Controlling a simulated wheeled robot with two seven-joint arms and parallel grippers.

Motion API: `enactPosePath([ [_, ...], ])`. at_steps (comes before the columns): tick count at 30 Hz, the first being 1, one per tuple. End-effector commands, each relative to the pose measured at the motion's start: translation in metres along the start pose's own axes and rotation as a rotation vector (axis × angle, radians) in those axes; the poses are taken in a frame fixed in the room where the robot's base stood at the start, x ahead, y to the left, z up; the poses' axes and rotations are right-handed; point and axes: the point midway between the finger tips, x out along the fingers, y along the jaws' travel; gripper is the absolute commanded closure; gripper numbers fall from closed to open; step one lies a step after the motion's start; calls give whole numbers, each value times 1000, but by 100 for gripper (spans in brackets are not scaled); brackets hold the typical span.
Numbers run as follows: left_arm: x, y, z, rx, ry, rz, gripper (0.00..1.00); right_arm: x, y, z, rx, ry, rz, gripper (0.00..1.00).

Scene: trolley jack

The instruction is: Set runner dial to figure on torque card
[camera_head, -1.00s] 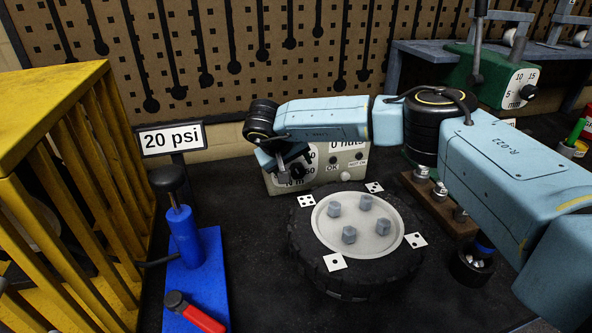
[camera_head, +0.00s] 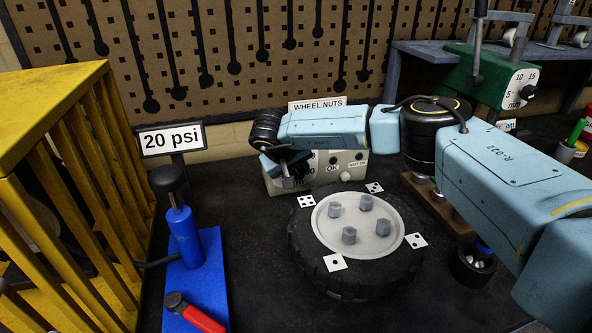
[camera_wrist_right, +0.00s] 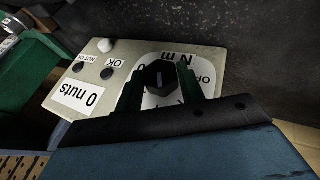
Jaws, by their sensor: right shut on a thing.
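The runner box (camera_head: 347,172) is a cream box behind the wheel, with a round dial face, OK and NOT OK labels and a "0 nuts" label. In the right wrist view the dark dial knob (camera_wrist_right: 159,76) sits on a white face (camera_wrist_right: 178,61) marked "N m" and "OF…"; its other figures are mostly covered. My right gripper (camera_wrist_right: 160,83) is shut on this knob, one finger on each side. In the head view the right gripper (camera_head: 287,178) hides much of the dial. The "WHEEL NUTS" card (camera_head: 317,104) shows only its heading above my arm. My left gripper is out of view.
The tyre (camera_head: 350,285) with several studs on its hub lies before the box. A blue pump (camera_head: 186,235) with a "20 psi" sign (camera_head: 172,139) and a yellow cage (camera_head: 50,100) stand left. Dark bench shows between pump and tyre.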

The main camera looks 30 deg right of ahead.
Motion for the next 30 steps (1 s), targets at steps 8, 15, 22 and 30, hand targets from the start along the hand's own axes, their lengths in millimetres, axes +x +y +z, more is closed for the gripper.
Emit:
enactPosePath([
  [8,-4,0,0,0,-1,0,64,-1,3,0,28,-1,-63,84],
  [15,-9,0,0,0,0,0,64,0,6,0,92,-1,-213,84],
  [22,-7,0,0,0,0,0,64,2,9,0,159,1,-372,84],
  [30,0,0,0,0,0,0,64,3,11,0,215,3,-509,84],
])
